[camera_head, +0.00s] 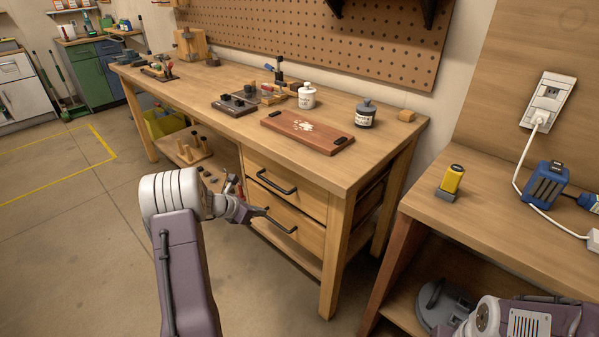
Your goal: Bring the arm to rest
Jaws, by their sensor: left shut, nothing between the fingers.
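My left arm (185,270) rises from the bottom of the camera_head view and bends right at its pale, rounded joint. My left gripper (256,212) is shut and empty. It appears in front of the workbench drawers, overlapping the left end of the lower drawer handle (281,224) in the picture; I cannot tell whether they touch. Both drawers look closed. A part of my right arm (525,318) shows at the bottom right corner, and its gripper is out of the picture.
The wooden workbench (225,125) holds a brown board (308,128), a white jar (307,95) and a dark jar (366,113). A side table (490,215) at right carries a yellow device (452,179) and a blue charger (544,184). Floor is open at left.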

